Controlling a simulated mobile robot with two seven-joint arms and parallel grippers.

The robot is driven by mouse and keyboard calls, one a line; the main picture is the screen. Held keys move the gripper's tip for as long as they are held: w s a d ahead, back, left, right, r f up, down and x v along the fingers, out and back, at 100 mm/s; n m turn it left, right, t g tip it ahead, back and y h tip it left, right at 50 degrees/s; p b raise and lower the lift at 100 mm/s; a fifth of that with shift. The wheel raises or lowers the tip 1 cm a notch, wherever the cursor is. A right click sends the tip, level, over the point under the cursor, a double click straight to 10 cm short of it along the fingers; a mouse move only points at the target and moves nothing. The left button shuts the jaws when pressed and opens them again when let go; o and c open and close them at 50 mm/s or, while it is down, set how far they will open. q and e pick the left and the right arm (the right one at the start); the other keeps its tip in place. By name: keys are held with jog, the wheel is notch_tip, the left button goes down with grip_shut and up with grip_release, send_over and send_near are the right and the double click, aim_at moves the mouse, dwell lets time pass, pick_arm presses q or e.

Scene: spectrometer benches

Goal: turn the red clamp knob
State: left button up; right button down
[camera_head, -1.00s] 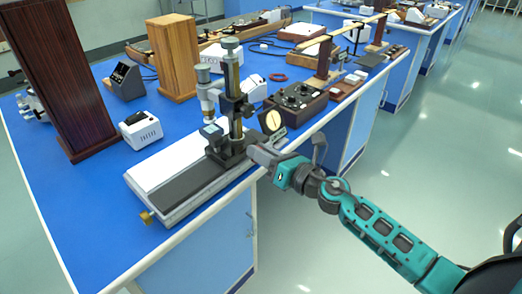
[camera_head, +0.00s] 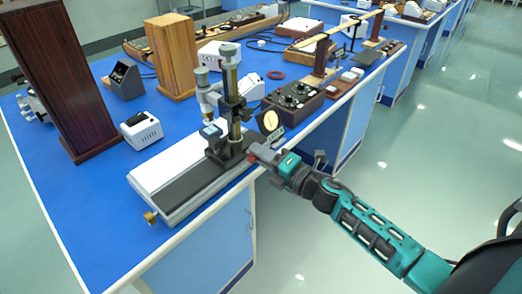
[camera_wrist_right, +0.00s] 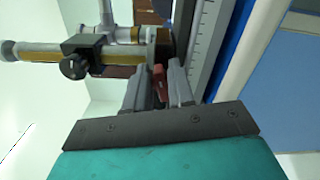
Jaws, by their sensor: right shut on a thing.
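The red clamp knob (camera_head: 252,158) sits low on the side of the dark stand (camera_head: 228,148), facing the bench's front edge. In the right wrist view the red knob (camera_wrist_right: 158,79) shows between the two grey fingers. My right gripper (camera_head: 260,155) reaches in from the right and is shut on the knob; its fingers (camera_wrist_right: 157,90) hide part of it. The stand carries an upright brass and grey column with a microscope-like tube (camera_head: 207,98) beside it. My left gripper is not in view.
The stand rests on a long grey and white base (camera_head: 165,165) with a brass knob (camera_head: 150,217) at its near end. A round dial (camera_head: 270,122) and a dark control box (camera_head: 293,101) stand close behind my gripper. A white box (camera_head: 141,130) stands left.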

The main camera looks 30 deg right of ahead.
jog(key=shift+m+p, duration=0.45)
jog(key=shift+m, duration=0.65)
jog(key=shift+f, duration=0.1)
jog(key=c, duration=1)
grip_release()
jog(key=v, duration=1.3)
jog(key=shift+b, duration=0.3)
jog(key=shift+a+m, duration=0.1)
jog(key=shift+m, duration=0.2)
